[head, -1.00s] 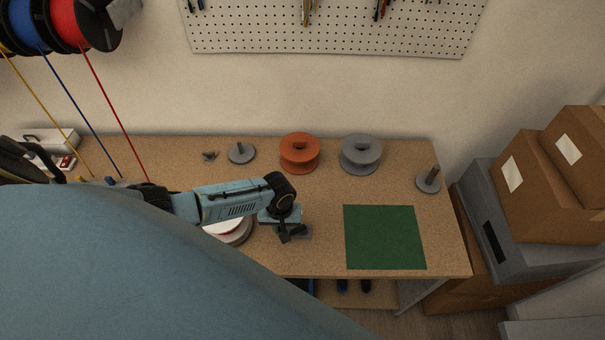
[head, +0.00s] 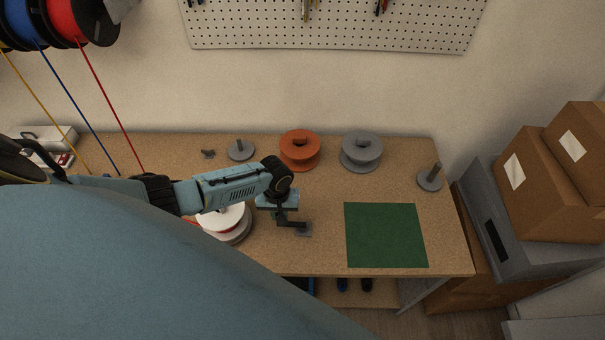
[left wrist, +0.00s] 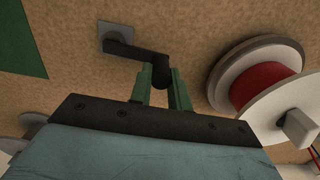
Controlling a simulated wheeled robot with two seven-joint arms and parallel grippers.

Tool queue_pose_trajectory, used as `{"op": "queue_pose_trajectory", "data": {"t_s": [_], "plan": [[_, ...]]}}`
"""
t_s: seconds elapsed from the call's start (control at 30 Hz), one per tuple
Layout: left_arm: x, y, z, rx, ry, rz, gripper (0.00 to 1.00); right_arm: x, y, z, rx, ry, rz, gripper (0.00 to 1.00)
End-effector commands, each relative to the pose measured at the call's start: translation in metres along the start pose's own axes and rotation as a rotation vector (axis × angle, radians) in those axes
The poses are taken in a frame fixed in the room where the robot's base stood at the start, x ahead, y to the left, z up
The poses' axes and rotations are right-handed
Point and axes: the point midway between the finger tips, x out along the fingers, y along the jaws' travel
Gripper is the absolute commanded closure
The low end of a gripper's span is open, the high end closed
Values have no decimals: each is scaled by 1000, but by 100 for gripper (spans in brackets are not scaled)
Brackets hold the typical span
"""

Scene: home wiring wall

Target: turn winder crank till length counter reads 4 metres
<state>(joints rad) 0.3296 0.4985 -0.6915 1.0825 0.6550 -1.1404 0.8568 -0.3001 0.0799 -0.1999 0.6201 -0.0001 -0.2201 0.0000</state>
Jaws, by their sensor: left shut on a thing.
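The black winder crank (head: 291,224) stands on a small grey base on the bench, right of the winder spool. It also shows in the left wrist view (left wrist: 133,50). My left gripper (head: 279,214) is shut on the crank's upright handle, with its green fingers (left wrist: 162,80) on either side of it in the left wrist view. The winder spool (head: 224,219) has white flanges and red wire (left wrist: 264,88) on it; my arm partly hides it in the head view. I see no length counter reading in these frames. My right gripper is not in view.
An orange spool (head: 299,151) and a grey spool (head: 361,152) stand at the back, near two grey spindles. A green mat (head: 385,235) lies at right, clear. Boxes (head: 535,199) stand beyond the bench's right end. Wires run from reels at upper left.

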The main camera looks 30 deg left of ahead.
Motion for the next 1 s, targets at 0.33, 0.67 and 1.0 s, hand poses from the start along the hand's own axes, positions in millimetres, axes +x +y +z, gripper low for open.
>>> {"op": "queue_pose_trajectory", "data": {"t_s": [0.33, 0.67, 1.0], "plan": [[-3, 12, -6, 6, 4, 27, 100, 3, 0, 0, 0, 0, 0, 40], [-2, 14, -13, 6, 3, 25, 71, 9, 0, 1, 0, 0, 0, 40], [-1, 8, -13, 2, 1, 14, 56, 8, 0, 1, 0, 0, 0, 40]]}}
